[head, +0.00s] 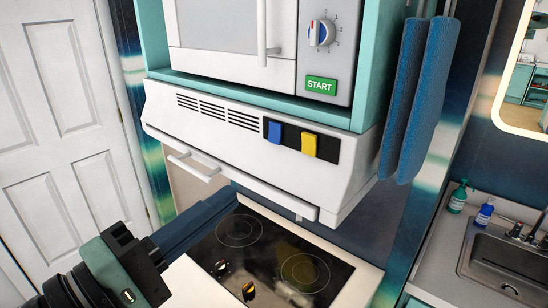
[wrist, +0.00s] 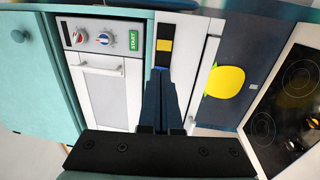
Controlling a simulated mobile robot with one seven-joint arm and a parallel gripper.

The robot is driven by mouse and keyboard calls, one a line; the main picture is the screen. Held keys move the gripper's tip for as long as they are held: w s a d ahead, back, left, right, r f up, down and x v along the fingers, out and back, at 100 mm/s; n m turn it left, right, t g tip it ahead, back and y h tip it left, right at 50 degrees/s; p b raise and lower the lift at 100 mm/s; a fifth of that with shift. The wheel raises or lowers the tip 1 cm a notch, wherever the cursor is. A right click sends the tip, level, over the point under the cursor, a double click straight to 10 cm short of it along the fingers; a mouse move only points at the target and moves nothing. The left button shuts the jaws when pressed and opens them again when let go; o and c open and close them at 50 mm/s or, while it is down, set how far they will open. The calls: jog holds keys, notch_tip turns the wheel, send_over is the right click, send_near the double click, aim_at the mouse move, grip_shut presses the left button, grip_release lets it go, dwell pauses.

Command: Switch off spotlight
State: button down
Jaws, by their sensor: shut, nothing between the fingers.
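A white range hood (head: 195,128) hangs under the microwave. Its sloped front carries a black panel with a blue switch (head: 274,132) and a yellow switch (head: 309,144). My gripper (wrist: 160,76) is shut and empty. In the head view my gripper (head: 230,194) reaches from the lower left, below and left of the switches, apart from them. No lamp itself is clearly visible.
The microwave (head: 234,38) has a dial and a green START button above the hood. A white rail (head: 298,207) runs along the hood's lower front. Below is a black cooktop (head: 260,252). Blue mitts (head: 430,90) hang right. A yellow shape (wrist: 225,81) shows beyond the hood.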

aim_at(306, 138)
jog(key=p+x, duration=0.5)
jog(key=x, duration=0.8)
jog(key=shift+r+p, duration=0.15)
jog(key=shift+p, duration=0.25)
jog(key=shift+w+d, duration=0.2)
jog(key=shift+w, duration=0.2)
jog(key=shift+w+d+r, duration=0.1)
jog(key=shift+w+d, duration=0.1)
jog(key=shift+s+r, duration=0.2)
jog(key=shift+r, duration=0.35)
jog(key=shift+w+f, duration=0.15)
